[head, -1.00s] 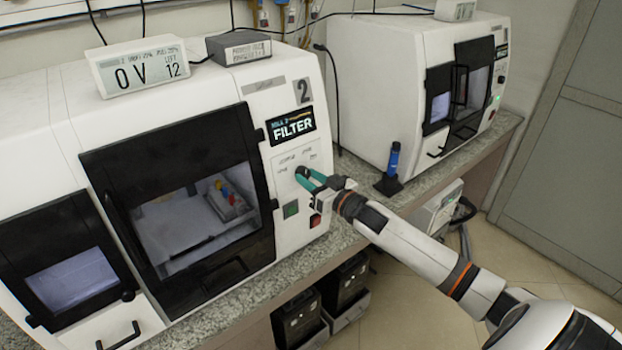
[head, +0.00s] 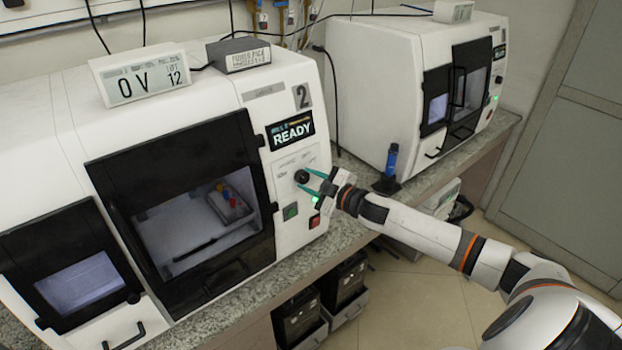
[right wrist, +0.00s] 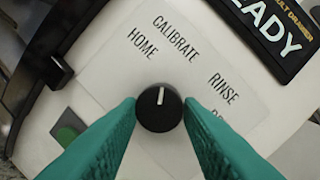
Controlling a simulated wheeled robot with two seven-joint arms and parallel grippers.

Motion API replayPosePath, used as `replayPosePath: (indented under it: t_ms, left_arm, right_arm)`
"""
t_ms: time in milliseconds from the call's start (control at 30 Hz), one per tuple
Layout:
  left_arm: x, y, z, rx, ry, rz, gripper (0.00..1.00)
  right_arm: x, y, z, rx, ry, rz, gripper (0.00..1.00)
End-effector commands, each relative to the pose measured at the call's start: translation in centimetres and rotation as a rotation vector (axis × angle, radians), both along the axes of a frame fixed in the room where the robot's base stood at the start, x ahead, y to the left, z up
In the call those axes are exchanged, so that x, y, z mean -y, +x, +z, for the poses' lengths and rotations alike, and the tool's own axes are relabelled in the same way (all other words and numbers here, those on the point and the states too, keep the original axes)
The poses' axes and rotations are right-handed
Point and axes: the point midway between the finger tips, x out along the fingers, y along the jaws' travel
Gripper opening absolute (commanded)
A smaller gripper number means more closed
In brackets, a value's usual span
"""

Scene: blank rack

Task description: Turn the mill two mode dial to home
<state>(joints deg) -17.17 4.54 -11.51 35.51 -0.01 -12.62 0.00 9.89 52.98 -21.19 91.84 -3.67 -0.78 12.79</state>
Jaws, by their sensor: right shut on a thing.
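The mode dial is a round black knob (head: 301,176) on the white front panel of mill two (head: 290,235). In the right wrist view the dial (right wrist: 159,108) has a white pointer mark aimed up the picture, roughly between the printed words HOME and CALIBRATE; I cannot tell which it marks. My right gripper (head: 305,183) has teal fingers, one on each side of the dial, shut on it. In the right wrist view its fingertips (right wrist: 160,105) flank the knob. The mill's display (head: 291,130) reads READY. My left gripper is not in view.
Below the dial are a green button (head: 290,212), a red button (head: 314,221) and a small lit green light (head: 315,201). A blue-topped item in a black stand (head: 388,170) is on the counter behind my right arm. A second mill (head: 390,110) stands farther right.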

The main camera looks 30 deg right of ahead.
Motion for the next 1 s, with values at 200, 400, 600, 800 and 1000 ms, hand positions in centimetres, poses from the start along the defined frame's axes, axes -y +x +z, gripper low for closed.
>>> replayPosePath:
  t_ms: [200,400,600,800,1000]
  left_arm:
    - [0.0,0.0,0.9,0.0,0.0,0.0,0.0]
    - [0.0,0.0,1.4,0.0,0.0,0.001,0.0]
    - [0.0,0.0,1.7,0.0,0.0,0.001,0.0]
    - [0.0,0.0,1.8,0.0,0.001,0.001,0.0]
    - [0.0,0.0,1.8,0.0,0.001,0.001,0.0]
  right_arm:
    - [0.0,0.0,0.4,0.015,-0.178,0.028,0.1]
    - [0.0,0.0,0.3,0.024,-0.303,0.047,0.1]
    - [0.0,0.0,0.3,0.03,-0.381,0.059,0.1]
    - [0.0,0.0,0.3,0.033,-0.414,0.063,0.1]
    - [0.0,0.0,0.2,0.034,-0.421,0.065,0.1]
